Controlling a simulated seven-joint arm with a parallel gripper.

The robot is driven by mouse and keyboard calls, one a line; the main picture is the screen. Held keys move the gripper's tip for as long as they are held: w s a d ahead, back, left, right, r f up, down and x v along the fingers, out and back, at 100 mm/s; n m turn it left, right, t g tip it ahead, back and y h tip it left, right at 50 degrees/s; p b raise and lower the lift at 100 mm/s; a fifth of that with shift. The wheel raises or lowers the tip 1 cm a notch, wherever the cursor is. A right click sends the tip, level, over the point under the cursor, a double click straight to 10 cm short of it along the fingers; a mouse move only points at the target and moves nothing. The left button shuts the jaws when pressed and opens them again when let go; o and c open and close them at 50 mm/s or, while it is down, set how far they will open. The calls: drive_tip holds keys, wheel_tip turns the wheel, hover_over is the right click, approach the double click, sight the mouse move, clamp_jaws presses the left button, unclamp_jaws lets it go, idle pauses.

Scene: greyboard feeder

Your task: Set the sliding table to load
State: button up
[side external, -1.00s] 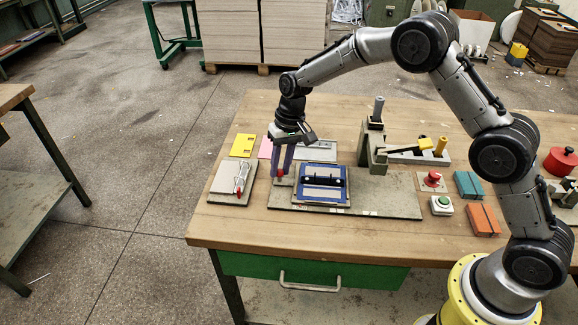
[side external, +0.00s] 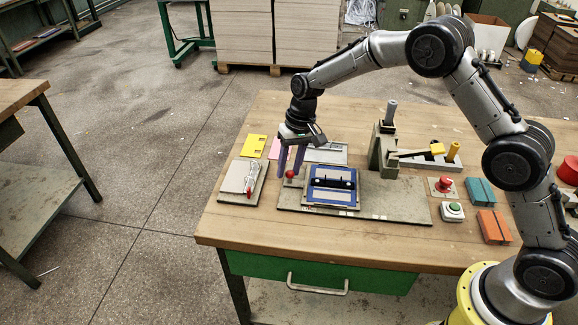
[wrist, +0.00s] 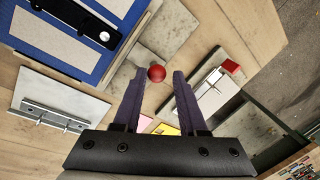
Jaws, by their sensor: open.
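The sliding table is a blue plate with a pale panel and a black handle (side external: 332,184); it lies on a long grey base (side external: 390,207). A red ball knob (side external: 291,174) stands at the left end of the base, beside the blue plate. My gripper (side external: 290,172) points down at the knob with its purple fingers apart. In the wrist view, the knob (wrist: 156,73) shows between and just beyond the two fingertips (wrist: 160,74). I cannot tell whether either finger touches it. The blue plate (wrist: 88,50) is at the upper left there.
A grey board with a red-tipped clamp (side external: 240,178) lies left of the base. Yellow (side external: 254,145) and pink sheets lie behind. A grey post fixture (side external: 384,150), a red knob (side external: 443,185), a green button (side external: 453,211) and blue and orange blocks stand right.

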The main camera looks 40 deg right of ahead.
drive_tip(key=shift+r, duration=0.1)
wheel_tip(320, 180, up, 13)
drive_tip(key=d, duration=0.2)
drive_tip(key=shift+s+d+r, duration=0.2)
drive_tip(key=shift+s+d, duration=0.05)
drive_tip(key=shift+d, duration=0.05)
drive_tip(key=s+d+r+t, duration=0.2)
drive_tip(key=s+r, duration=0.2)
drive_tip(key=r, duration=0.6)
drive_tip(key=s+d+r+t, duration=0.25)
drive_tip(key=s+r, duration=0.45)
drive_tip(key=s, duration=0.5)
drive_tip(key=s+d+f+h, duration=0.1)
drive_tip(key=s+d+f, duration=0.15)
drive_tip(key=s, duration=1.05)
drive_tip(key=s+d+f+n+h, duration=0.1)
drive_tip(key=s+f+n, duration=0.1)
drive_tip(key=s+f, duration=0.4)
drive_tip(key=shift+s+d+f+t, duration=0.3)
drive_tip(key=shift+s+f+t, duration=0.05)
drive_tip(key=shift+f, duration=0.6)
